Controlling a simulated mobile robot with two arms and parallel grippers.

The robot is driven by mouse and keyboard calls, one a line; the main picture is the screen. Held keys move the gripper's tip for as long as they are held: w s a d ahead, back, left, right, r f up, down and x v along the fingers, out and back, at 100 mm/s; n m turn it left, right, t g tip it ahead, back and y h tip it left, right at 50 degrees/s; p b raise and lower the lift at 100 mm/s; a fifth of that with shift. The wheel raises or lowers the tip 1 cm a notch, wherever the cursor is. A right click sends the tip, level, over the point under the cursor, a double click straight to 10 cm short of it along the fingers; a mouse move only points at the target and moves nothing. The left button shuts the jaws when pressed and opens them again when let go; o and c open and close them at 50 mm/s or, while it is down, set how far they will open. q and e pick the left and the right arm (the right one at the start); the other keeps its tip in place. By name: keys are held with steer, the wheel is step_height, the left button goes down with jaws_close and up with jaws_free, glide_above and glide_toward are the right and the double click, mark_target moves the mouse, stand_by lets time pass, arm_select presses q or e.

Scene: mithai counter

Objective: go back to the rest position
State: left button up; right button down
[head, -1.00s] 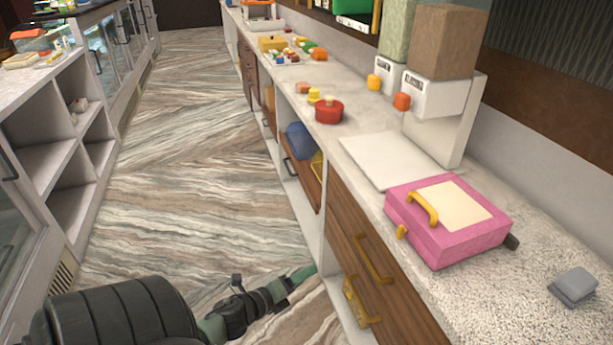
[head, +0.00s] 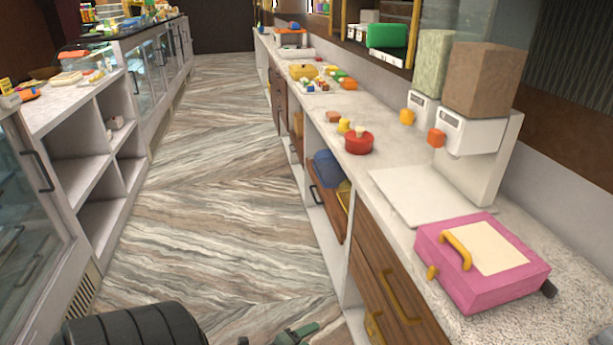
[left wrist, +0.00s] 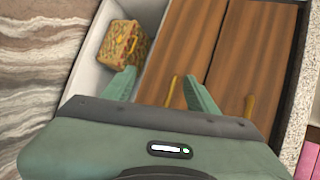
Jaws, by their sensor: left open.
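My left gripper (head: 297,335) shows only in part at the bottom edge of the head view, low beside the wooden drawer fronts under the right-hand counter. In the left wrist view its two green fingers (left wrist: 160,84) are spread apart with nothing between them. Beyond them are brown wooden fronts (left wrist: 210,50) with yellow handles. A patterned yellow-brown block (left wrist: 124,44) sits in a pale open compartment, apart from the fingers. My right gripper is not in view.
The right-hand counter holds a pink case (head: 480,262), a red pot (head: 359,143) and a white dispenser (head: 480,150). Its drawer handles (head: 398,298) stick out over the aisle. Open shelves (head: 85,185) stand at left. The striped floor (head: 215,190) between is clear.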

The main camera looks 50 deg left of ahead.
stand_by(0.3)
arm_select(q)
steer(key=s+d+f+n+g, duration=0.3)
steer(key=s+d+f+n, duration=0.15)
steer(key=s+f, duration=0.45)
steer(key=s+d+f+n+g, duration=0.35)
steer(key=s+f+n, duration=0.2)
steer(key=f, duration=0.55)
steer(key=s+d+f+n+g, duration=0.2)
steer(key=s+d, duration=0.3)
steer(key=s, duration=0.3)
steer(key=s+d+f+n+g+h, duration=0.1)
steer(key=s+d+f+n+g, duration=0.2)
steer(key=s+d+f, duration=0.2)
steer(key=s, duration=0.3)
steer(key=shift+s+f, duration=0.15)
steer(key=shift+s, duration=0.25)
